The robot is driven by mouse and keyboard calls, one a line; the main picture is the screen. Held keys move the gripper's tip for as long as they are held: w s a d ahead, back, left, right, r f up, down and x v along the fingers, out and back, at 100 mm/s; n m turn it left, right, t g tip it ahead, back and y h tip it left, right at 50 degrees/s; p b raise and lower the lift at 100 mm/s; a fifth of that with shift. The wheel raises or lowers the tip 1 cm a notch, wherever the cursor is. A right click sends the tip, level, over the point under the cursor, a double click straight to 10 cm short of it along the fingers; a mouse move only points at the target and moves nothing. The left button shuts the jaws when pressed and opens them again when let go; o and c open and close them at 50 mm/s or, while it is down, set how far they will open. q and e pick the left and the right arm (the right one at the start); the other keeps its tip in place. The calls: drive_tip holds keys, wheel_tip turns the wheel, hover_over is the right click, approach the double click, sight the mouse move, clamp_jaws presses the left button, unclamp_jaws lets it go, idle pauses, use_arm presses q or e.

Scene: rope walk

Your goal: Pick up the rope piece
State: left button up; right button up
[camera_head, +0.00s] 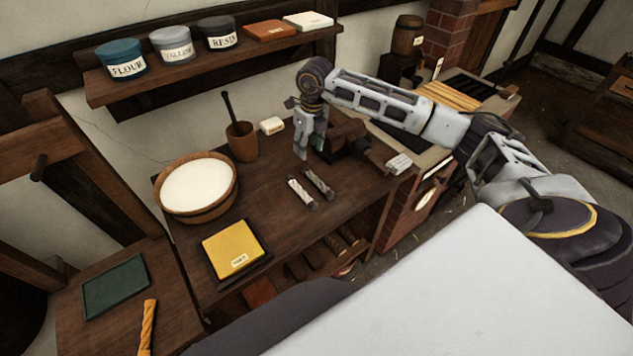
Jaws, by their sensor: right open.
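A yellow twisted length (147,327), which looks like rope, lies on the lower bench section at the bottom left. Two short rods lie side by side on the middle of the bench: a pale twisted one (301,193) and a dark one (317,182). I cannot tell for certain which of these is the rope piece. My right gripper (301,150) points down above the back of the bench, behind the two short rods and apart from them. It is open and looks empty. My left gripper is out of view.
A wooden tub of white stuff (197,187), a mortar with pestle (241,141) and a yellow block (232,246) stand on the bench. A dark green mat (115,286) lies at left. A shelf (200,78) with tins hangs behind. A dark wooden block (345,133) is beside my gripper.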

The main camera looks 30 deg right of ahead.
drive_tip(key=shift+s+d+f+m+g+h, duration=0.1)
drive_tip(key=shift+s+d+m+g+h, duration=0.2)
drive_tip(key=shift+s+d+m+g, duration=0.35)
drive_tip(key=shift+s, duration=0.3)
drive_tip(key=p, duration=0.1)
hover_over(317, 179)
drive_tip(key=shift+n, duration=0.25)
drive_tip(key=shift+w+a+f, duration=0.1)
drive_tip(key=shift+f, duration=2.05)
drive_tip(key=shift+w+f, duration=0.1)
drive_tip(key=shift+f, duration=2.05)
drive_tip(key=shift+s+f+p, duration=0.1)
drive_tip(key=shift+f+p, duration=0.35)
drive_tip(key=shift+f, duration=0.3)
wheel_tip(317, 179, down, 3)
drive_tip(key=shift+s+r+p, duration=0.1)
drive_tip(key=shift+r+p, duration=0.1)
drive_tip(key=shift+p, duration=0.2)
drive_tip(key=shift+f, duration=0.55)
